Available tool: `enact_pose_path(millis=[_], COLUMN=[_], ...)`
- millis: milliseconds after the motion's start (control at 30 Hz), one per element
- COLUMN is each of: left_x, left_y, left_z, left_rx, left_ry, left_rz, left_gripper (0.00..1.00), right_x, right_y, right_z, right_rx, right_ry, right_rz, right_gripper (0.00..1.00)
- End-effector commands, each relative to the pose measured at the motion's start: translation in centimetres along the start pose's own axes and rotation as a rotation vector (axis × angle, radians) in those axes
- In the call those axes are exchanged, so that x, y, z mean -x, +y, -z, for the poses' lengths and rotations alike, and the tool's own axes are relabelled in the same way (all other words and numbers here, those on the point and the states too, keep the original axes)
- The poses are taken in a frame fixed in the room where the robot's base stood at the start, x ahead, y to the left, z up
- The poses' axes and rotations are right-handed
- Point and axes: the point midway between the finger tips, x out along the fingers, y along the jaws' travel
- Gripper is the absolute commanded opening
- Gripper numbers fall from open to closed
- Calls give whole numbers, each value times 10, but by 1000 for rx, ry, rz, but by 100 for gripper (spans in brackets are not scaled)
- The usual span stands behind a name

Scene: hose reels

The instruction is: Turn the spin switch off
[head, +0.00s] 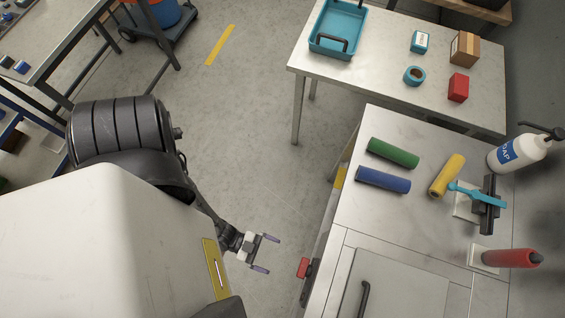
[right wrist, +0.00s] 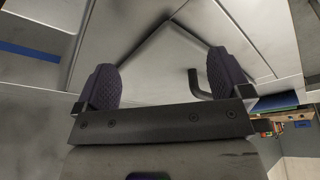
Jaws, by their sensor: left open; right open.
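A small red part with a dark mount (head: 303,268), possibly the spin switch, sits at the left side of the metal cabinet (head: 345,215) in the head view. Its on or off position cannot be told. My left gripper (head: 266,254) is open and empty, left of this red part and apart from it, over the floor. My right gripper (right wrist: 166,78) is open and empty in the right wrist view, in front of pale panels. A dark bent handle (right wrist: 198,84) shows near its right finger. No switch can be made out in the right wrist view.
On the cabinet top are green (head: 393,153), blue (head: 383,179) and yellow (head: 447,176) rollers, a soap bottle (head: 518,152) and a red cylinder (head: 511,258). A table (head: 385,65) behind holds a teal tray (head: 337,28) and boxes. The floor (head: 262,150) between is clear.

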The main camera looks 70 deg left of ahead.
Motion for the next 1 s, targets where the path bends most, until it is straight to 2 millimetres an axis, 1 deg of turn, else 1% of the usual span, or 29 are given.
enact_pose_path(millis=[33, 200, 400, 500, 700, 1000], left_x=[-11, -44, -79, -92, -110, -117], left_y=[0, 0, 0, 0, 0, 0], left_z=[2, 2, 1, 1, 1, 1], left_rx=[1, 1, 1, 1, 1, 1], left_ry=[4, 3, 2, 2, 1, -1], left_rz=[0, 0, 0, -1, -1, 0], left_gripper=[96, 96, 96, 96, 96, 96], right_x=[2, 3, 3, 4, 3, 3], right_y=[0, -2, -2, -2, -1, 1], right_z=[1, 2, 2, 2, 2, 2], right_rx=[-1, -5, -5, -5, -2, 6], right_ry=[1, 3, 4, 4, 4, 3], right_rz=[1, 4, 5, 5, 3, -4], right_gripper=[96, 96, 96, 96, 96, 96])
